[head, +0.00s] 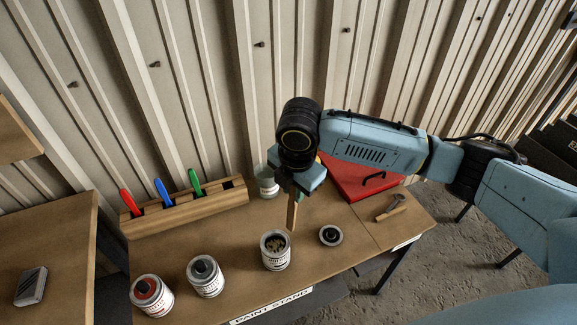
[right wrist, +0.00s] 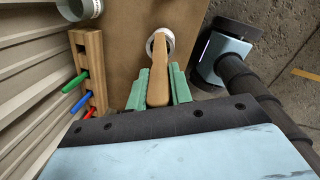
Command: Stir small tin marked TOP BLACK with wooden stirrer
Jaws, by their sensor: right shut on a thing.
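My right gripper (head: 293,188) is shut on the wooden stirrer (head: 291,214), which hangs down over the table. In the right wrist view the stirrer (right wrist: 158,75) sits between the green fingers, its far end overlapping a pale round rim (right wrist: 167,40). An open tin (head: 275,252) with speckled brown-and-dark contents stands just below and left of the stirrer tip in the head view. The tip looks above and apart from it. A dark-centred round lid (head: 331,236) lies to its right. The tin labels are too small to read. My left gripper is not in view.
A red-topped tin (head: 152,296) and a dark-topped tin (head: 205,277) stand at the front left. Another tin (head: 267,184) is behind my gripper. A wooden rack (head: 187,209) holds red, blue and green handles. A red case (head: 356,181) and a hammer-like tool (head: 391,208) lie right.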

